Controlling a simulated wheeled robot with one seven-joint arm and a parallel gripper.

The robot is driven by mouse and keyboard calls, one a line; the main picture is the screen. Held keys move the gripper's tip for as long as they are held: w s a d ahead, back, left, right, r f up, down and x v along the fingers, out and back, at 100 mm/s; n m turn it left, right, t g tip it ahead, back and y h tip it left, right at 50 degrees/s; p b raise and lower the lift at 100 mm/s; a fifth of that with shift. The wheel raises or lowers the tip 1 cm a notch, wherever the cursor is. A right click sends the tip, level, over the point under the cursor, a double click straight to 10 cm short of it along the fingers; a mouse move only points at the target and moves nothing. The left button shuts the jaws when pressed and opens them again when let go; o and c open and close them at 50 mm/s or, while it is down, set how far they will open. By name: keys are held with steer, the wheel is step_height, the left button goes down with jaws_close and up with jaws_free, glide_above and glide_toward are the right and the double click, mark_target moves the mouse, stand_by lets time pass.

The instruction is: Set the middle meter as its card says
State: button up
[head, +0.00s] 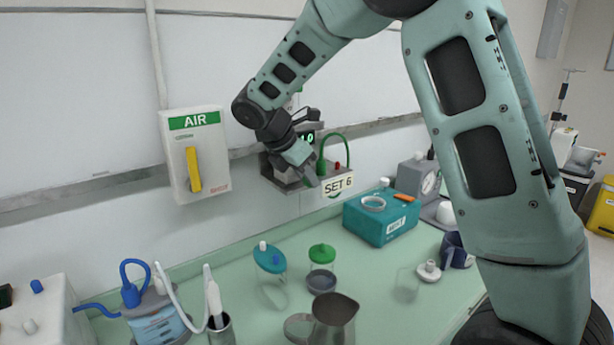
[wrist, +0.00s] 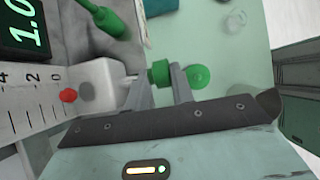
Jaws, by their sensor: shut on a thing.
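The meter (head: 283,178) is mounted on the wall rail, with a card (head: 338,186) reading "SET 6" below it. Its green-digit display is partly hidden by my gripper in the head view; the wrist view shows the display (wrist: 24,27) reading "1.0", cut off at the edge. A scale (wrist: 30,100) with 0, 2 and 4 is visible, with a red ball (wrist: 68,95) near the 0 end. My gripper (head: 314,181) is at the meter's front. In the wrist view its fingers (wrist: 161,80) are shut on a green knob (wrist: 158,72) on a metal stem.
An AIR box (head: 207,150) with a yellow handle hangs left of the meter. Below, the green counter holds a teal box (head: 380,222), a green-lidded jar (head: 322,268), a metal jug (head: 335,318) and a blue-lidded bottle (head: 270,258). A green hose (head: 334,140) loops beside the meter.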

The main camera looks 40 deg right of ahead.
steer(key=h, duration=0.2)
steer(key=f+h, duration=0.1)
steer(key=h, duration=0.1)
steer(key=a+h+b, duration=0.1)
steer(key=h, duration=0.1)
steer(key=shift+s+f+h, duration=0.15)
steer(key=shift+s+h, duration=0.05)
steer(key=shift+h, duration=0.1)
steer(key=h, duration=0.5)
steer(key=shift+f, duration=0.35)
steer(key=shift+h, duration=0.3)
steer(key=o, duration=0.9)
steer(key=shift+s, duration=0.1)
steer(key=shift+c, duration=0.2)
steer(key=shift+r, duration=0.1)
steer(key=shift+a, duration=0.2)
steer(key=a+f+b, duration=0.1)
steer(key=a+b, duration=0.2)
steer(key=a, duration=1.4)
steer(key=shift+s, duration=0.2)
steer(key=shift+f, duration=0.1)
